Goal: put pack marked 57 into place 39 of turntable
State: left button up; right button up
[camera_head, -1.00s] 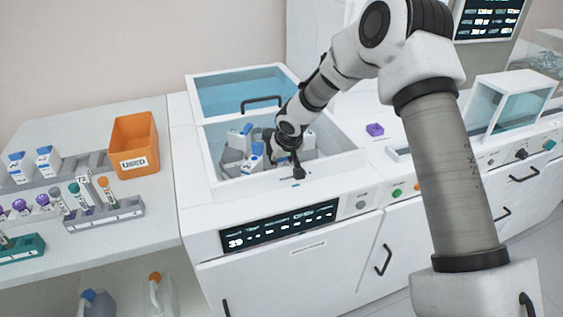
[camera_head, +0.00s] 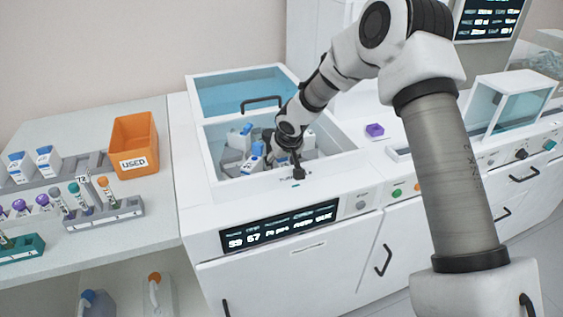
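The turntable sits in an open white well (camera_head: 215,165) of the machine, with several white and blue packs standing around it. One pack with a blue top (camera_head: 254,160) stands just left of my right gripper (camera_head: 297,172). My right gripper is low at the well's front edge, and its fingers are too small and dark to tell open from shut. I cannot read the pack marks or place numbers in the well. The display (camera_head: 280,227) on the machine's front reads 39 and 57 at its left. My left gripper is out of view.
A raised lid with a blue pane (camera_head: 240,92) stands behind the well. At left, a table (camera_head: 150,205) bears an orange USED bin (camera_head: 134,146), tube racks (camera_head: 104,213) and two white packs (camera_head: 48,160). A small purple item (camera_head: 374,130) lies right of the well.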

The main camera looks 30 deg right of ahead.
jog(key=v, duration=1.2)
jog(key=shift+s+a, duration=0.1)
